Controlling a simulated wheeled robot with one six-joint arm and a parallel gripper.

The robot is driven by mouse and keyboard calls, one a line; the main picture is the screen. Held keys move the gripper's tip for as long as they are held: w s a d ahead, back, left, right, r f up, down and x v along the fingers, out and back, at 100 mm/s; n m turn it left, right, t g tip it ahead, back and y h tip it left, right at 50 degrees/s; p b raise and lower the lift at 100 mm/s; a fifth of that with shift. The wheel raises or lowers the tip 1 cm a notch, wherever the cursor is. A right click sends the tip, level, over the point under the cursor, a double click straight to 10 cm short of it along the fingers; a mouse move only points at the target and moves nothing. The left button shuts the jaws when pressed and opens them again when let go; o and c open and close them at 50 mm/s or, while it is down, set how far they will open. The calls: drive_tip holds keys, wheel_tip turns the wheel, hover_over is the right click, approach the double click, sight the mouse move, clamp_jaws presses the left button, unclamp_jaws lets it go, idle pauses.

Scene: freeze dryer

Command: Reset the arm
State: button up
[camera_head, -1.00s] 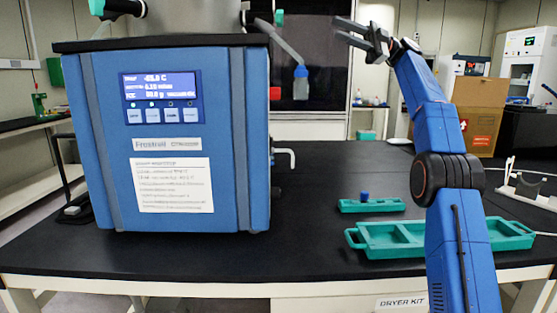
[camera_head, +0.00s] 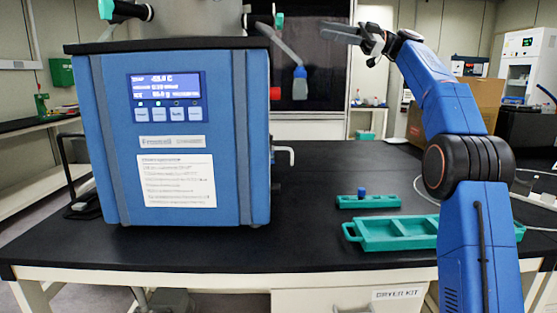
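My single blue arm (camera_head: 450,105) rises on the right side of the head view, bent upward from a black joint. My gripper (camera_head: 335,31) is at its upper end, pointing left, high above the back of the black bench. Its two fingers look apart, with nothing seen between them. The blue freeze dryer (camera_head: 185,130) stands on the bench at the left, with a lit display on its front.
A small teal rack (camera_head: 385,202) with a blue-capped item (camera_head: 362,191) lies on the black bench (camera_head: 310,235). A larger teal tray (camera_head: 400,241) lies in front, partly hidden by my arm. A cardboard box (camera_head: 480,100) stands behind the arm. The bench middle is clear.

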drive_tip(key=s+a+f+m+t+h, duration=0.1)
drive_tip(key=s+f+m+t+h, duration=0.3)
drive_tip(key=s+f+m, duration=0.4)
drive_tip(key=s+a+f+m+t+h, duration=0.2)
drive_tip(key=s+f+m+t+h, duration=0.15)
drive_tip(key=s+f+m, duration=0.45)
drive_tip(key=s+d+f+m+h, duration=0.3)
drive_tip(key=s+f, duration=0.7)
drive_tip(key=f, duration=0.4)
drive_tip(key=s+d+f+m+h, duration=0.4)
drive_tip(key=s+d+f, duration=0.4)
drive_tip(key=s+f, duration=0.3)
drive_tip(key=s+d+f+m+h, duration=0.3)
drive_tip(key=s+f, duration=0.7)
drive_tip(key=f, duration=0.9)
drive_tip(key=d+h, duration=0.2)
drive_tip(key=d, duration=0.1)
drive_tip(key=shift+s+m, duration=0.25)
drive_tip(key=shift+m, duration=0.05)
